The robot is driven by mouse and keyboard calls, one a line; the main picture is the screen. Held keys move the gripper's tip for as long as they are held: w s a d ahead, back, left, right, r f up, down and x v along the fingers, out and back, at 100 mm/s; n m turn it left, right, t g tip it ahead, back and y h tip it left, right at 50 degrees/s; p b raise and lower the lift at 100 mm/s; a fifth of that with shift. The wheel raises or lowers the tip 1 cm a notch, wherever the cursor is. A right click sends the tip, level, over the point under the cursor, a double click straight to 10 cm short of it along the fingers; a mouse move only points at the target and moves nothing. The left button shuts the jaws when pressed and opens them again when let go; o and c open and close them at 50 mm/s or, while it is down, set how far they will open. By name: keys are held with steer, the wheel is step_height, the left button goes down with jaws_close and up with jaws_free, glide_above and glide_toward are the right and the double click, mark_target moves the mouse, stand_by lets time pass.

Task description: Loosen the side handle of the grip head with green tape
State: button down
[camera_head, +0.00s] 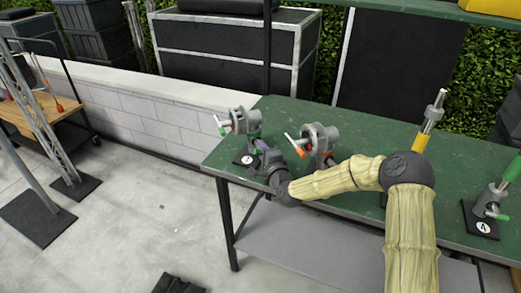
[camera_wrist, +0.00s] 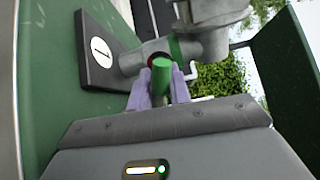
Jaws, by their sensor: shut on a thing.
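The grip head with green tape (camera_head: 246,122) stands on a black base plate with a white number disc at the left end of the green table. In the wrist view its grey metal body (camera_wrist: 205,40) carries a green tape band (camera_wrist: 175,47), and a green-ended side handle (camera_wrist: 161,77) points toward the camera. My gripper (camera_head: 262,146) is at the front of this grip head. In the wrist view its purple fingers (camera_wrist: 158,88) are on both sides of the green handle, shut on it. Part of the handle behind the green end is hidden.
A grip head with an orange-red handle (camera_head: 318,140) stands close to the right, near my arm. Farther right are a yellow-banded piece (camera_head: 424,130) and a green-handled head on plate 4 (camera_head: 488,205). The table (camera_head: 290,110) is bare behind the heads.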

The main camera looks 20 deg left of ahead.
steer(key=shift+s+f, duration=0.15)
steer(key=shift+f, duration=0.1)
steer(key=c, duration=1.3)
jaws_free()
steer(key=shift+c, duration=0.2)
steer(key=shift+o, duration=0.2)
steer(key=shift+r, duration=0.1)
steer(key=shift+r, duration=0.1)
steer(key=b+v, duration=0.1)
steer(key=v, duration=1.6)
steer(key=shift+d, duration=0.25)
